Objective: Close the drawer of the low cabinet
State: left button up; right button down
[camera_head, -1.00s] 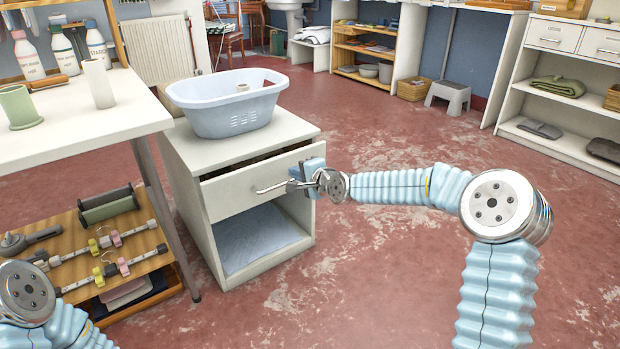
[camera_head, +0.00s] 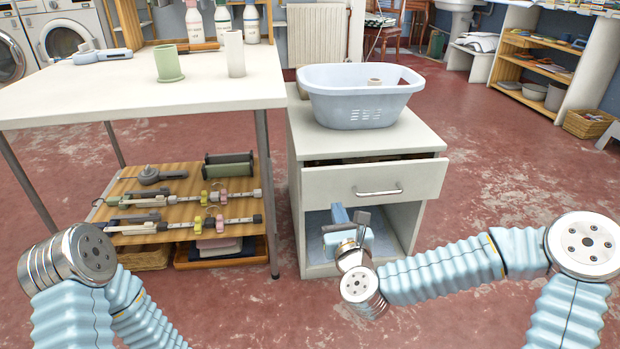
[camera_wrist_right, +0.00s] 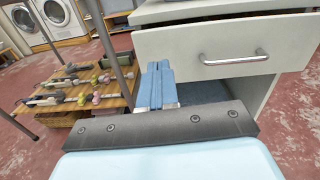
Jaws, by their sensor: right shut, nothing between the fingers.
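The low cabinet (camera_head: 300,228) is white, with a drawer (camera_head: 330,184) above an open lower compartment. The drawer stands partly open; a dark gap shows behind its front's top edge. Its metal bar handle (camera_head: 378,193) also shows in the right wrist view (camera_wrist_right: 234,59). My right gripper (camera_head: 348,220) is in front of the lower compartment, below and left of the handle and apart from it. Its blue fingers (camera_wrist_right: 161,84) are together with nothing between them in the wrist view. My left arm shows at the lower left, but its gripper is out of frame.
A light blue laundry basket (camera_head: 352,106) stands on the cabinet top. To the left is a white table (camera_head: 120,95) with a wooden lower shelf (camera_head: 180,186) holding several tools; its leg stands close to the cabinet. The red floor right of the cabinet is clear.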

send_near(325, 172)
jog(key=shift+m, duration=0.3)
jog(key=w+b, duration=0.1)
jog(key=w, duration=0.5)
jog(key=shift+w+a, duration=0.2)
jog(key=shift+w, duration=0.2)
